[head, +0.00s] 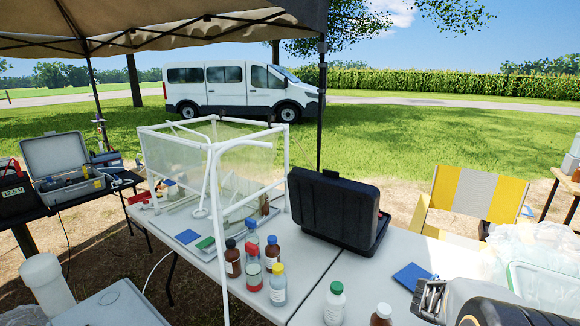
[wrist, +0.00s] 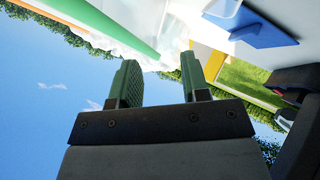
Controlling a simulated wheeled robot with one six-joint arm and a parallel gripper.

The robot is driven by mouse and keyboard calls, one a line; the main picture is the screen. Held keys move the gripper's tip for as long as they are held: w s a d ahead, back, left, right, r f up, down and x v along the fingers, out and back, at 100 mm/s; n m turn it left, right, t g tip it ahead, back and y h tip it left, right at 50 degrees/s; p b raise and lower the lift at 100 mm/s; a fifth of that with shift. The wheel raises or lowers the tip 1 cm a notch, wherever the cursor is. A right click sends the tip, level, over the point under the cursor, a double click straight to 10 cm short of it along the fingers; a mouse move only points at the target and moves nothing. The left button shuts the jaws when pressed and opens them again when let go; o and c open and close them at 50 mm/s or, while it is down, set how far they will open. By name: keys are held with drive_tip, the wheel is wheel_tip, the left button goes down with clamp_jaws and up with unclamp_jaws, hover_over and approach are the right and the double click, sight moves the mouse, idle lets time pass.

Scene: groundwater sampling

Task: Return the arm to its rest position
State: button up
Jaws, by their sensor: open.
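My gripper (head: 428,298) is at the lower right of the head view, low over the right part of the white table, close to a blue flat item (head: 411,276). In the wrist view, my gripper (wrist: 159,68) shows two green-padded fingers spread apart with nothing between them. My arm runs in from the bottom right corner of the head view. The wrist picture is tilted, with sky, the table edge and the blue item (wrist: 262,28) around the fingers.
A black case (head: 330,208) and a white-framed enclosure (head: 214,150) stand farther back. Clear plastic bags (head: 545,258) lie close on the right.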

drive_tip(key=s+a+r+n+y+p, duration=0.1)
drive_tip(key=a+r+n+y, duration=0.1)
drive_tip(key=a, duration=0.7)
drive_tip(key=s+a+r+n+t+y+p, duration=0.1)
drive_tip(key=a+y, duration=0.4)
drive_tip(key=a, duration=0.5)
drive_tip(key=s+a+r+n+y, duration=0.3)
drive_tip(key=a+r+n, duration=0.1)
drive_tip(key=a, duration=0.5)
drive_tip(key=shift+a+r+n+t+p, duration=0.15)
drive_tip(key=shift+a+n+t+p, duration=0.2)
drive_tip(key=shift+n+t+p, duration=0.05)
drive_tip(key=shift+s, duration=0.2)
